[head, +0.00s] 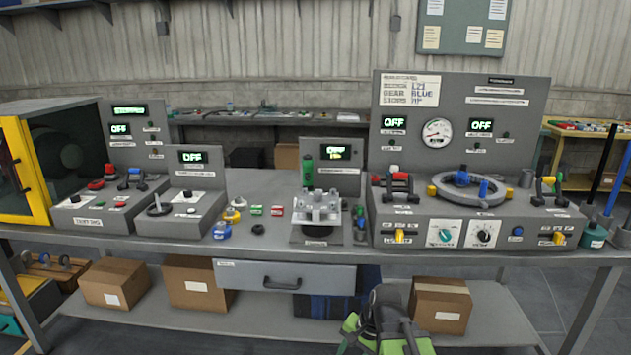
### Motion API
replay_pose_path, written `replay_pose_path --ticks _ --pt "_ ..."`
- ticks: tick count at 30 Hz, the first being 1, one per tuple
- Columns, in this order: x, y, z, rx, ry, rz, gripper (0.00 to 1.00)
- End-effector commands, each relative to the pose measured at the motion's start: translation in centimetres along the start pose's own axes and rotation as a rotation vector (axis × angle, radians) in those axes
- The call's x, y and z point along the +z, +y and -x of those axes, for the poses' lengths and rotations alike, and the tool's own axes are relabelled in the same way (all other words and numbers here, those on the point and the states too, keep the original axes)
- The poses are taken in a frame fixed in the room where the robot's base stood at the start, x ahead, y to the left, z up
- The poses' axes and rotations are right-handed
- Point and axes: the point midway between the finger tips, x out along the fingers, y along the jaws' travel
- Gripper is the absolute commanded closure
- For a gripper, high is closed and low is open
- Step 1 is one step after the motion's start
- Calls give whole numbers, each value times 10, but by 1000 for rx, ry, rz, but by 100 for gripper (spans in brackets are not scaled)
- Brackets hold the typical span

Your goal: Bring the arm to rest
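My arm shows at the bottom of the head view, right of centre, as dark grey and green parts low in front of the bench. The dark end, which looks like my gripper (386,318), is below the bench top and in front of the lower shelf. It appears apart from everything on the bench. I see nothing held in it, but its fingers are too unclear to tell whether they are open or shut.
A grey workbench (335,257) spans the view with control panels, a clamp fixture (318,208) and small coloured parts on top. A closed drawer (283,277) hangs below. Cardboard boxes, including one (440,306) beside my arm, stand on the lower shelf (240,318).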

Motion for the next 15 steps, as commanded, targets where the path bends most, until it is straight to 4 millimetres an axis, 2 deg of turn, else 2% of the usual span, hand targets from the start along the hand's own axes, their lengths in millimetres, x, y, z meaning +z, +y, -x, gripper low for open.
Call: replay_pose_path --ticks 1,3,6,8,10,15 --pt "-3 20 2 73 18 92 60" --pt "-7 46 5 179 29 236 60" --pt "-12 72 11 293 11 433 60" --pt "-12 78 13 309 -18 547 60" --pt "-13 72 43 307 -22 574 60" --pt "-10 58 90 305 -20 570 60"
